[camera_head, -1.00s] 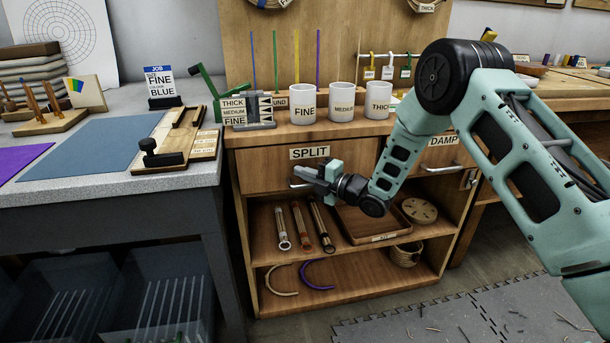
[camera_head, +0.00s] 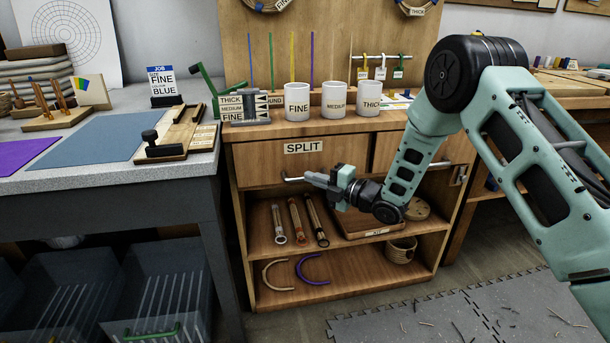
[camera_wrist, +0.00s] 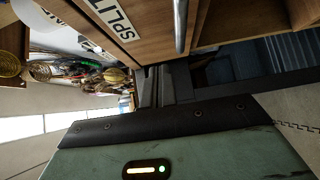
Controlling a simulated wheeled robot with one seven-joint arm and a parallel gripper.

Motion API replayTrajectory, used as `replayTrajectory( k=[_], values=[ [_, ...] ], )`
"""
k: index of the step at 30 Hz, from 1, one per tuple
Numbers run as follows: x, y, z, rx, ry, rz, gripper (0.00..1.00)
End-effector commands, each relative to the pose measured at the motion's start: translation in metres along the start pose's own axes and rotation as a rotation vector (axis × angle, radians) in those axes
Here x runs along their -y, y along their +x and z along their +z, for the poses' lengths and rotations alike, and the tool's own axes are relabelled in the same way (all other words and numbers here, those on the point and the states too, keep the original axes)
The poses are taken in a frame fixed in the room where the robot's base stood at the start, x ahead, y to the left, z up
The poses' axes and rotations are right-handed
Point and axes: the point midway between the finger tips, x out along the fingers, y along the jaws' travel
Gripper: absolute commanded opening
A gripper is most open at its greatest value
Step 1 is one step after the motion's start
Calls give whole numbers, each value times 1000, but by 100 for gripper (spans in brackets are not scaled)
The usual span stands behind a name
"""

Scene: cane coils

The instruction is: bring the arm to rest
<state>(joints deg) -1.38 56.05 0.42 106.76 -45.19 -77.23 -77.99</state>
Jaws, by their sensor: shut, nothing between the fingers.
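The SPLIT drawer looks closed. My arm is bent, reaching in from the right, and hides part of the DAMP drawer and the lower shelf tray.
Three white cups, FINE (camera_head: 297,102), MEDIUM (camera_head: 335,100) and THICK (camera_head: 369,99), stand on the cabinet top. Several tubes (camera_head: 296,220) and a tray (camera_head: 357,224) lie on the shelf below. A grey bench (camera_head: 60,176) stands left. Floor mat (camera_head: 400,322) lies clear of furniture at front right.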

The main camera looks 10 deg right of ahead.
Motion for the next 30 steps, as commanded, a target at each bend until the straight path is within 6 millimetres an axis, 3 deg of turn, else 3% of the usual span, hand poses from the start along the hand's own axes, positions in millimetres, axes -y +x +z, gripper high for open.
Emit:
replayTrajectory(
  k=[9, 13, 17, 20, 24, 30],
  values=[
    [0, -46, 0, 1, 1, -1, 0],
    [-2, -53, -2, 1, 5, -2, 0],
    [-10, -44, -9, 31, 70, -63, 0],
    [-22, -32, -24, 91, 188, -164, 0],
    [-38, -29, -60, 217, 423, -339, 0],
    [-51, -63, -133, 438, 767, -589, 0]
  ],
)
